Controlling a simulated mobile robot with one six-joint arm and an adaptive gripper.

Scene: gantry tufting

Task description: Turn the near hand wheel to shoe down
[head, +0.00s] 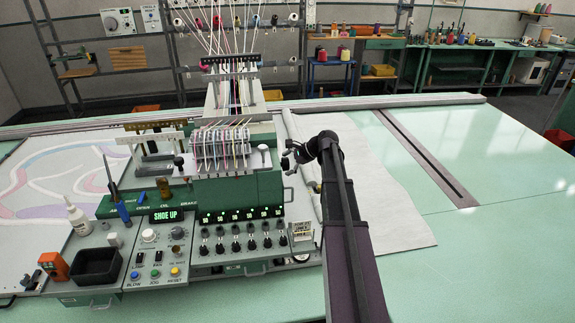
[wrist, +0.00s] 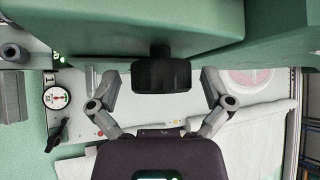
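The near hand wheel is a short black cylinder (wrist: 162,74) on the green machine body in the wrist view. My gripper (wrist: 161,78) is open, with one grey finger on each side of the wheel and a visible gap on both sides. In the head view my gripper (head: 288,162) is at the right side of the green machine head (head: 238,192), and I cannot make out the wheel clearly there. The display (head: 167,215) on the control panel reads "SHOE UP" in green.
A round dial (wrist: 56,98) with red and green marks sits left in the wrist view. A control panel (head: 160,250) with knobs and buttons, a black tray (head: 97,267) and a white bottle (head: 77,216) lie left. White cloth (head: 385,205) covers the table right of the machine.

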